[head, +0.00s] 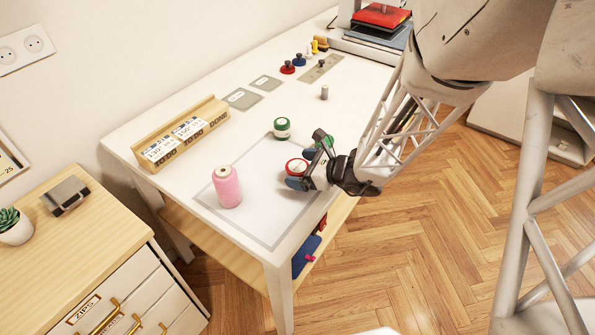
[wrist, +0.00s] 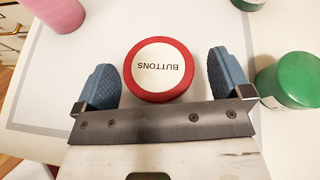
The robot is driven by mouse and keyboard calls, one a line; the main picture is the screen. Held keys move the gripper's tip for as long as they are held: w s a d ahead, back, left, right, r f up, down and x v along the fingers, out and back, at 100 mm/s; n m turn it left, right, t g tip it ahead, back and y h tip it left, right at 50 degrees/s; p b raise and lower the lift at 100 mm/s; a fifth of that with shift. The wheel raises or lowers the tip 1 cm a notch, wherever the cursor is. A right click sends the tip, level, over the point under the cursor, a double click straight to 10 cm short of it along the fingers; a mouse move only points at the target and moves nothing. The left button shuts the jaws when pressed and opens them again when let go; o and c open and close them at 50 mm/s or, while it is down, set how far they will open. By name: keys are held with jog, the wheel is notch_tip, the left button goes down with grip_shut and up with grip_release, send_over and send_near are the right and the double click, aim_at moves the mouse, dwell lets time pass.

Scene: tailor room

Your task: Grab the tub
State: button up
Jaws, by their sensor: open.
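A round red tub (wrist: 160,93) with a white lid reading "BUTTONS" stands on the table. In the head view the red tub (head: 291,165) is at the right part of the grey-bordered mat, partly hidden by my gripper. My gripper (wrist: 163,62) is open, with one blue finger on each side of the tub. Gaps show between the tub and both fingers in the wrist view. In the head view my gripper (head: 302,169) reaches in from the right, low over the table.
A green tub (wrist: 288,80) stands close outside the right finger in the wrist view. Another green tub (head: 282,127) is farther back. A pink thread spool (head: 227,187) stands on the mat (head: 258,222) to the left. A wooden rack (head: 182,134) lies along the table's left side.

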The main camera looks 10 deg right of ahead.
aim_at(298, 167)
jog(key=shift+w+a+f, duration=0.3)
jog(key=shift+w+a, duration=0.15)
jog(key=shift+a, duration=0.05)
dwell(0.3)
jog(key=c, duration=1)
jog(key=shift+r, duration=0.15)
jog(key=shift+r, duration=0.85)
jog(key=shift+s+r, duration=0.35)
jog(key=shift+r, duration=0.45)
jog(key=s+d+r, duration=0.1)
jog(key=s+d, duration=0.1)
jog(key=s, duration=1.3)
jog(key=shift+r, duration=0.2)
jog(key=shift+s, duration=0.1)
